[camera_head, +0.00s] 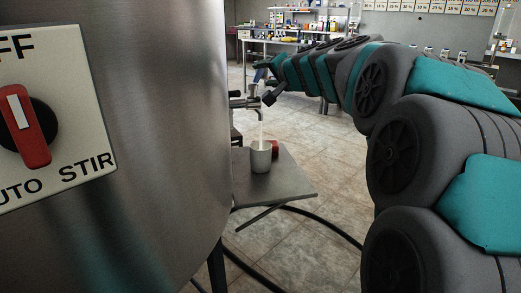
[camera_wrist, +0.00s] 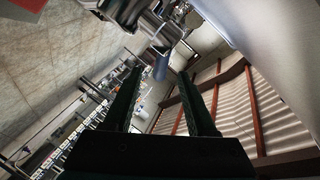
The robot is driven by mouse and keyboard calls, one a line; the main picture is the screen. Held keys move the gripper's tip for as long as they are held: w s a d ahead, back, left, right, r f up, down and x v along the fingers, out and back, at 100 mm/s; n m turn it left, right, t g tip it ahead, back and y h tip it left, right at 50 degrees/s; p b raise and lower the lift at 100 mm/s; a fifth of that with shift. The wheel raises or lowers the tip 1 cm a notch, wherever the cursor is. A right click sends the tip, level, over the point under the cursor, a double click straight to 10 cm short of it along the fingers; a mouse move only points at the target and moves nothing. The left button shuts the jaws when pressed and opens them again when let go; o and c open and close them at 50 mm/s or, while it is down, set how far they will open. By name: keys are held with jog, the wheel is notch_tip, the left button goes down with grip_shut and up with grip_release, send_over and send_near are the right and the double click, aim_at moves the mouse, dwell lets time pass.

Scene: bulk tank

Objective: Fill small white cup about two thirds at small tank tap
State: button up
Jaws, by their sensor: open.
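The steel tank (camera_head: 170,120) fills the left of the head view. Its small tap (camera_head: 243,101) sticks out from the right side, with a dark lever end (camera_head: 268,97). A thin white stream (camera_head: 261,128) runs from the tap down into the small white cup (camera_head: 261,160). The cup stands upright on a small metal shelf (camera_head: 290,185); its fill level is not visible. In the wrist view, my gripper (camera_wrist: 160,76) is open, with the metal tap (camera_wrist: 135,12) ahead and a blue-grey piece (camera_wrist: 162,65) between the fingertips, apparently not gripped.
A red object (camera_head: 274,149) sits just behind the cup. A red switch (camera_head: 27,130) is on the tank's panel (camera_head: 70,130). A black hose (camera_head: 310,215) runs under the shelf across the tiled floor. A bench with bottles (camera_head: 285,38) stands at the back.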

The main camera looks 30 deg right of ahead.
jog(key=shift+s+a+b, duration=0.1)
jog(key=shift+a+b, duration=0.15)
jog(key=shift+b, duration=0.4)
jog(key=shift+d+r, duration=0.1)
jog(key=shift+d, duration=0.15)
jog(key=x, duration=0.7)
jog(key=shift+w, duration=0.35)
jog(key=shift+c, duration=0.2)
grip_shut()
dwell(1.2)
